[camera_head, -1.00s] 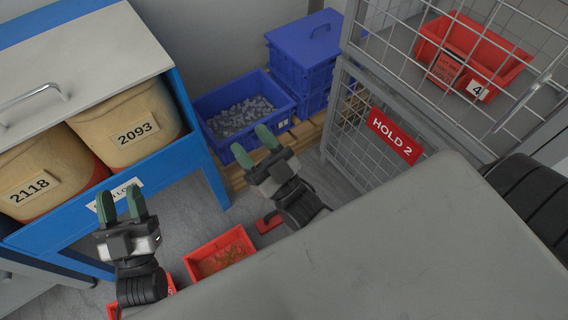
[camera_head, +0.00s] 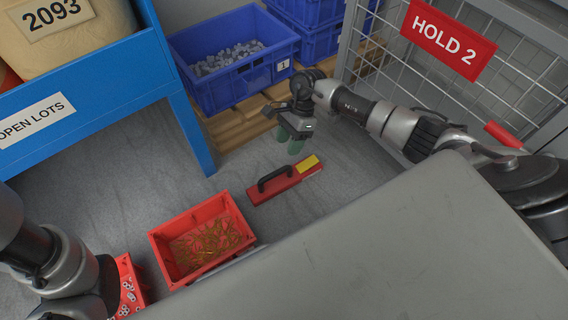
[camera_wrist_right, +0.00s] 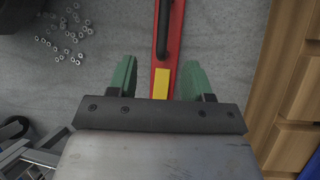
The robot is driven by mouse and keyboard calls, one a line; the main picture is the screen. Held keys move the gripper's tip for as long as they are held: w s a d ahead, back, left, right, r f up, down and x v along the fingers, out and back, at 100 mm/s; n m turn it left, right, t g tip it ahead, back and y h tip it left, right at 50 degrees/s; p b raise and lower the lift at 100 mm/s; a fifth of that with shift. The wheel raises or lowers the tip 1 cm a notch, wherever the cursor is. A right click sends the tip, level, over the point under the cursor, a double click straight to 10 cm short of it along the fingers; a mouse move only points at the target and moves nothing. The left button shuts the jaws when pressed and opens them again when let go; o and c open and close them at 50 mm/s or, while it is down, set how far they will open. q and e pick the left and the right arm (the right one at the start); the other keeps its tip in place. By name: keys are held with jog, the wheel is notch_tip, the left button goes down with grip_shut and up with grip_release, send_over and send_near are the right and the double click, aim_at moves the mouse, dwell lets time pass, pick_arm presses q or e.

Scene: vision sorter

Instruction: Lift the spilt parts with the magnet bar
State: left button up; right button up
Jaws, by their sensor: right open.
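The magnet bar (camera_head: 258,196) is a red bar with a black arched handle and a yellow patch at one end, lying on the grey floor. It also shows in the right wrist view (camera_wrist_right: 175,30). My right gripper (camera_head: 289,144) is open and empty, pointing down above the floor near the yellow end. In the wrist view its green fingers (camera_wrist_right: 158,72) appear on either side of the yellow patch, apart from the bar. Small loose metal nuts (camera_wrist_right: 69,36) lie scattered on the floor, left of the bar in that view. My left arm enters at lower left; its gripper is out of sight.
A red bin (camera_head: 158,243) with brass-coloured parts stands on the floor, beside another red bin (camera_head: 138,292) of nuts. A blue crate (camera_head: 238,85) sits on a wooden pallet (camera_head: 235,128). The HOLD 2 cage (camera_head: 520,65) and grey surface (camera_head: 370,265) border the floor.

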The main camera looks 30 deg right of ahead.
aim_at(284, 167)
jog(key=shift+h, duration=0.3)
jog(key=f+b, duration=0.1)
jog(key=f, duration=0.1)
jog(key=f+b, duration=0.1)
jog(key=f, duration=0.1)
jog(key=f+b, duration=0.1)
jog(key=shift+s+a+f, duration=0.15)
jog(key=shift+s+f, duration=0.15)
jog(key=shift+f, duration=0.1)
jog(key=b+x, duration=0.5)
jog(key=shift+a, duration=0.1)
jog(key=shift+r, duration=0.1)
jog(key=shift+c, duration=0.3)
grip_shut()
jog(key=shift+s, duration=0.1)
